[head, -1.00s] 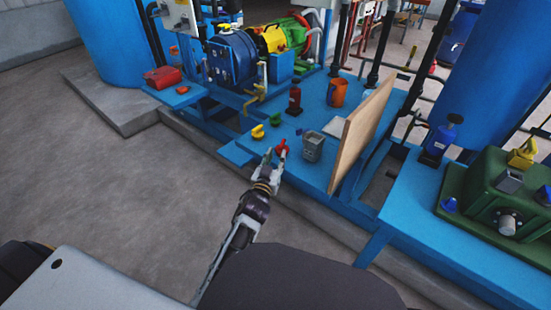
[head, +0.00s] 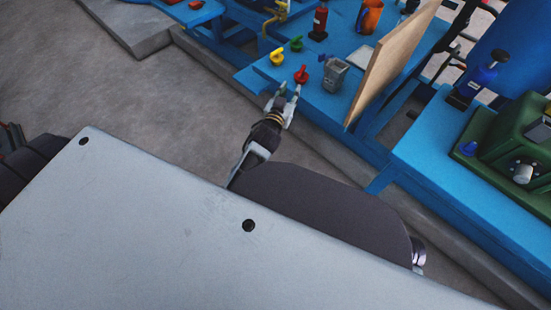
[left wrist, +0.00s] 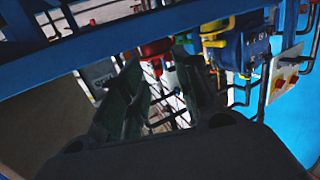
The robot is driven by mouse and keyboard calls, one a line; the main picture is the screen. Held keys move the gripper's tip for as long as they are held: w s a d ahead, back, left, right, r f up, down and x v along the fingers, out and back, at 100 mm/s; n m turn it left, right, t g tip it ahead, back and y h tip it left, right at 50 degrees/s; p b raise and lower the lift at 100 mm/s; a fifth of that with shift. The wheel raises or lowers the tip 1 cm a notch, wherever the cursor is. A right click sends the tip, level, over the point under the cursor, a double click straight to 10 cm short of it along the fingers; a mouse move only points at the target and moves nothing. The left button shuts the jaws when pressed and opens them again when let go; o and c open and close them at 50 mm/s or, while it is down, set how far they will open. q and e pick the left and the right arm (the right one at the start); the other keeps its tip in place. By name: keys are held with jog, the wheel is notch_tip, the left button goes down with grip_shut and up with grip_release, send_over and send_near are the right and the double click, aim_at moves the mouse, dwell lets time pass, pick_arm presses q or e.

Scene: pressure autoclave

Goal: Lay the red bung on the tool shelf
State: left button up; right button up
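The red bung (head: 301,75) is at the near edge of the blue deck (head: 330,103), in line with a yellow one (head: 277,57) and a green one (head: 297,43). My left gripper (head: 288,92) is just in front of the red bung, with its fingers apart. In the left wrist view, the red bung (left wrist: 155,48) shows beyond and between the spread fingers (left wrist: 163,62); I cannot tell whether they touch it. A blue shelf (head: 200,14), perhaps the tool shelf, is at the top left, partly cut off. My right gripper is out of view.
A grey container (head: 335,75) stands right of the red bung, with an upright wooden board (head: 390,60) beyond it. A red bottle (head: 320,20) and an orange cup (head: 369,16) stand farther back. Bare concrete floor (head: 150,95) lies to the left.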

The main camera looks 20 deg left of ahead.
pick_arm(q)
jog(key=s+d+f+g+h, duration=0.1)
jog(key=s+f+g+h, duration=0.1)
jog(key=s+f+g, duration=0.75)
jog(key=s+d+f+m+g+h, duration=0.1)
jog(key=s+d+f, duration=0.2)
jog(key=s, duration=0.6)
jog(key=s+d+f+m+g+h, duration=0.1)
jog(key=s+d+f+m, duration=0.1)
jog(key=s, duration=0.7)
jog(key=shift+d+f, duration=0.45)
jog(key=shift+f, duration=0.05)
